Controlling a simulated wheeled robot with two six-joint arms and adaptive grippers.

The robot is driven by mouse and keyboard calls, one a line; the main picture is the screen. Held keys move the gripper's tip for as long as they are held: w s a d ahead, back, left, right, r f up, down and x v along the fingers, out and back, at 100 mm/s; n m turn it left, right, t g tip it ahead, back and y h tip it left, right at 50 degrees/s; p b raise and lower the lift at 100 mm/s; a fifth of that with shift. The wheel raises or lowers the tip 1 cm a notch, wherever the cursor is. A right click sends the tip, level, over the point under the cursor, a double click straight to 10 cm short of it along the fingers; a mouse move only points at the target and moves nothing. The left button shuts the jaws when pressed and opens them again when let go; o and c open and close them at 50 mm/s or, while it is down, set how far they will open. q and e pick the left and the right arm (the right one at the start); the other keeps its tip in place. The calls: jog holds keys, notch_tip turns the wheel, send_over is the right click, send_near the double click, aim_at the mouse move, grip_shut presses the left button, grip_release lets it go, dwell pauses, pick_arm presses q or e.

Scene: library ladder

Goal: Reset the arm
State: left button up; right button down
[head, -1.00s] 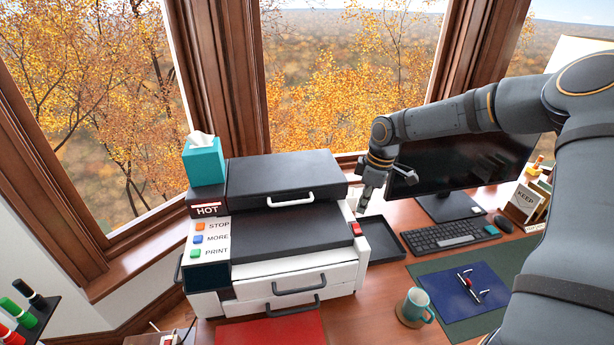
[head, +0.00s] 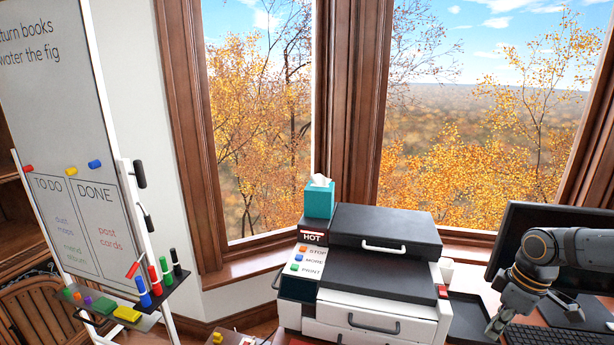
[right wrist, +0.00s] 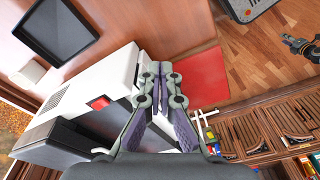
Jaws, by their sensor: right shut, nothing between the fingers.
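My right arm (head: 545,262) comes in from the right edge of the head view. My right gripper (head: 492,328) points down in front of the monitor, right of the printer. In the right wrist view the right gripper's fingers (right wrist: 160,72) meet at their tips, shut and empty. A dark gripper at the right edge of the right wrist view looks like my left gripper (right wrist: 299,46), too small to read its jaws. The left arm is outside the head view.
The black-and-white printer (head: 375,308) stands left of my right gripper, with a teal tissue box (head: 319,200) on top. A black tray (head: 468,312), monitor (head: 540,225) and keyboard (head: 550,335) are close by. A whiteboard (head: 60,120) with markers stands at left.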

jog(key=s+a+f+g, duration=0.1)
jog(key=s+a+f, duration=0.4)
jog(key=s+f, duration=0.45)
jog(key=s+a+f, duration=0.4)
jog(key=s+f, duration=0.2)
jog(key=f, duration=0.6)
jog(key=a+r+m+t+h, duration=0.2)
jog(key=a+r+m+t, duration=0.2)
jog(key=a+m, duration=0.45)
notch_tip(320, 180, down, 27)
jog(key=s+d+g, duration=0.2)
jog(key=s, duration=0.1)
pick_arm(q)
jog(key=shift+w, duration=0.75)
pick_arm(e)
jog(key=s+d+f, duration=0.1)
jog(key=s+f, duration=1.4)
jog(key=s, duration=0.2)
jog(key=shift+s+f+g, duration=0.25)
jog(key=shift+s+g, duration=0.05)
jog(key=shift+s, duration=0.05)
